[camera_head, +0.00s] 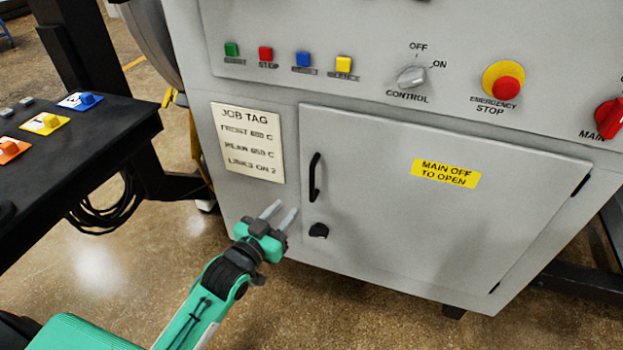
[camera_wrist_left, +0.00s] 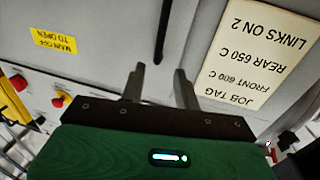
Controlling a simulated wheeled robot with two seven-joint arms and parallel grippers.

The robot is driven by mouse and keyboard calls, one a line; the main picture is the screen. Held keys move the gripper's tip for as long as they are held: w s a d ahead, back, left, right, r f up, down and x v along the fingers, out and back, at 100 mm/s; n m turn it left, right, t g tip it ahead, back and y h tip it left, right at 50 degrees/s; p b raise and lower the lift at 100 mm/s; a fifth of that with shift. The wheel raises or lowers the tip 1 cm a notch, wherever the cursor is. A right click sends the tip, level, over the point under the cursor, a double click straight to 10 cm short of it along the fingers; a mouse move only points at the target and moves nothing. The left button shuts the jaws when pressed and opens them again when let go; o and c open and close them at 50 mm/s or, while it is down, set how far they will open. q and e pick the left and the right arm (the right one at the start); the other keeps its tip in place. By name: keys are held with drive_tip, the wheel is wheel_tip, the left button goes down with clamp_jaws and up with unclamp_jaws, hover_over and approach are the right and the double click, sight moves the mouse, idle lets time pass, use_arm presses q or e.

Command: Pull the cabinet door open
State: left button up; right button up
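The grey cabinet door (camera_head: 400,215) sits flush and shut in the front of the furnace cabinet. Its black vertical handle (camera_head: 314,177) is at the door's left edge, with a small black latch or lock (camera_head: 318,230) below it. My left gripper (camera_head: 281,212) is open and empty, below and left of the handle. In the left wrist view, the handle (camera_wrist_left: 164,28) appears as a dark bar beyond and between the spread fingers (camera_wrist_left: 160,72), apparently not touched. My right gripper is not in view.
Above the door are coloured buttons, a control knob (camera_head: 411,77), an emergency stop (camera_head: 505,88) and a red main switch (camera_head: 609,118). A job tag (camera_head: 248,143) is left of the door. A black table (camera_head: 105,125) stands at left. The floor in front is clear.

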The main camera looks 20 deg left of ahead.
sight(311, 181)
use_arm(q)
drive_tip(key=x, duration=1.3)
drive_tip(key=shift+w+d+f, duration=0.1)
drive_tip(key=shift+w, duration=0.1)
clamp_jaws()
